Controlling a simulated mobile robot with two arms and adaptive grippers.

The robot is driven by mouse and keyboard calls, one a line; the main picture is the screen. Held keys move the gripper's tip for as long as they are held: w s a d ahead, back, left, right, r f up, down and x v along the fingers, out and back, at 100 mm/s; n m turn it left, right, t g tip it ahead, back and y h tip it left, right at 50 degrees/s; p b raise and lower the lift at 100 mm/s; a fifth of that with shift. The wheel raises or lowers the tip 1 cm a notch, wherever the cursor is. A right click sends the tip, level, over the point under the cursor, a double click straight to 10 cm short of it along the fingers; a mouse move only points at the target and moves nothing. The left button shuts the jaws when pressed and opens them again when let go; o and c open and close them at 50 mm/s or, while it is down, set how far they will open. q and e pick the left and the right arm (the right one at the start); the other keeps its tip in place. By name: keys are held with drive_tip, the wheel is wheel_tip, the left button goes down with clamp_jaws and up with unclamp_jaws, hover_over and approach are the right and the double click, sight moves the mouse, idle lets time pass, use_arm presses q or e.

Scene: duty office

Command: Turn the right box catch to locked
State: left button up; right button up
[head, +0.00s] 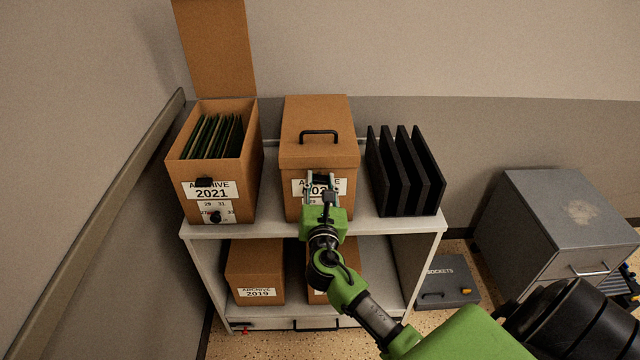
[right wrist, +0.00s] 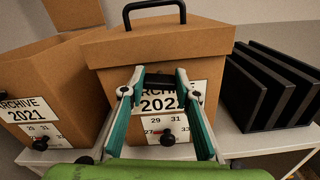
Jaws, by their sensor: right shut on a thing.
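The right box (head: 318,130) is a closed brown archive box with a lid and black handle, standing on the shelf top. It also shows in the right wrist view (right wrist: 205,45), labelled ARCHIVE 2022. Its black catch (right wrist: 158,80) is at the front, just below the lid edge, and lies between my fingertips. My right gripper (head: 319,178) is shut on this catch from the front; its fingers also show in the right wrist view (right wrist: 157,82). The fingers partly cover the label and, in the head view, the catch. My left gripper is not in view.
An open box labelled 2021 (head: 240,172) with files stands to the left, its lid raised. Black dividers (head: 405,172) stand to the right. Two boxes sit on the lower shelf, one labelled 2019 (head: 255,270). A black knob (right wrist: 167,138) sits low on the right box's front.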

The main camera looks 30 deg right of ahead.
drive_tip(key=m+b, duration=0.1)
drive_tip(key=m, duration=0.3)
drive_tip(key=shift+f+m+b, duration=0.15)
drive_tip(key=shift+m+b, duration=0.15)
drive_tip(key=shift+b, duration=0.1)
drive_tip(key=m+b, duration=0.1)
drive_tip(key=m, duration=0.2)
drive_tip(key=shift+f+m+b, duration=0.1)
drive_tip(key=shift+m+b, duration=0.2)
drive_tip(key=shift+m, duration=0.1)
drive_tip(key=m+b, duration=0.2)
drive_tip(key=m, duration=0.2)
drive_tip(key=shift+s+d, duration=0.1)
drive_tip(key=shift+m+b, duration=0.5)
drive_tip(key=shift+m, duration=1.2)
drive_tip(key=o, duration=1.1)
